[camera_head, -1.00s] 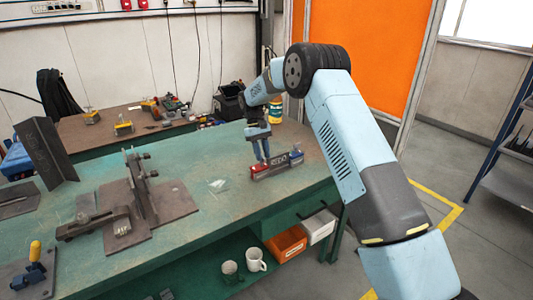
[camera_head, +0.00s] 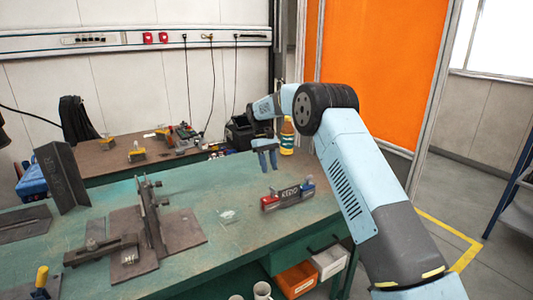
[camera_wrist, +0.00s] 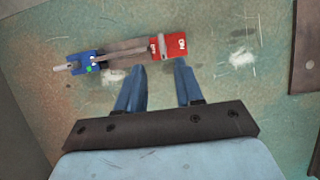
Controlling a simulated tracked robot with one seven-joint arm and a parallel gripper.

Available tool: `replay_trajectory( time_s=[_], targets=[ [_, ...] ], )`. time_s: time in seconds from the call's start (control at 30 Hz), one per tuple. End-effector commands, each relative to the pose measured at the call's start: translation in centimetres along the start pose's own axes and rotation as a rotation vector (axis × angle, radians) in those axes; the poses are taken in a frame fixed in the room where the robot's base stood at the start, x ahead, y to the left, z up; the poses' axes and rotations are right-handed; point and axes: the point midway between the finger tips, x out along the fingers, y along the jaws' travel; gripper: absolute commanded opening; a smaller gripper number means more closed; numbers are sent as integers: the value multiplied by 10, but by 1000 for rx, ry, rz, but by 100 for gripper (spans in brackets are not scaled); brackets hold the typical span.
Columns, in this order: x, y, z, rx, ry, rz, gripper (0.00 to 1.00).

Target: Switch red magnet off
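My gripper (camera_head: 264,165) is open and empty, raised above and apart from the magnet. In the wrist view, my two blue fingers (camera_wrist: 156,75) point toward the red end with a gap between them.
A dark clamping fixture (camera_head: 150,215) and an upright angle plate (camera_head: 62,178) stand on the table's left side. A yellow-capped bottle (camera_head: 287,136) stands behind my gripper. The table around the magnet is mostly clear.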

Motion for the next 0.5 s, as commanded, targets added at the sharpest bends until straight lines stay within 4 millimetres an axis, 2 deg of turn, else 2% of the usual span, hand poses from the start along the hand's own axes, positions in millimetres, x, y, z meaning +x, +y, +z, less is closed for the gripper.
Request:
replay_trajectory(
  time_s=[0.1,0.2,0.5],
  targets=[
    [-22,0,-1,1,2,0,36],
    [-36,0,-2,1,2,0,36],
    [-54,0,-1,0,-1,0,36]
  ],
)
